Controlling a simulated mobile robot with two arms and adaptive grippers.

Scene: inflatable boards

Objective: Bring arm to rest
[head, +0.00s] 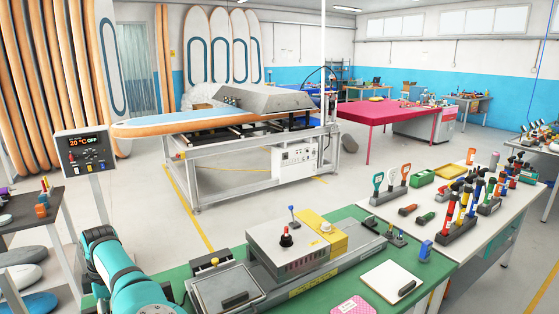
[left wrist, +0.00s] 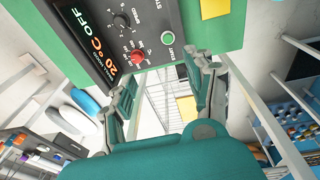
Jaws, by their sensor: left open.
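My left arm (head: 128,277), teal with dark joints, stands at the lower left of the head view; its gripper cannot be made out there. In the left wrist view my left gripper (left wrist: 166,82) is open, with nothing between its fingers. Beyond the fingertips is a dark control panel (left wrist: 107,38) with an orange display reading 20 °C OFF, black and red knobs and a green START button. The fingers appear apart from it. My right gripper is in neither view.
A green bench (head: 355,223) with a grey and yellow machine (head: 288,252) lies in front. A white tool table (head: 412,225) stands to the right. A board (head: 195,121) rests on a metal frame behind. A dark side table (head: 40,219) stands at the left. Floor between is clear.

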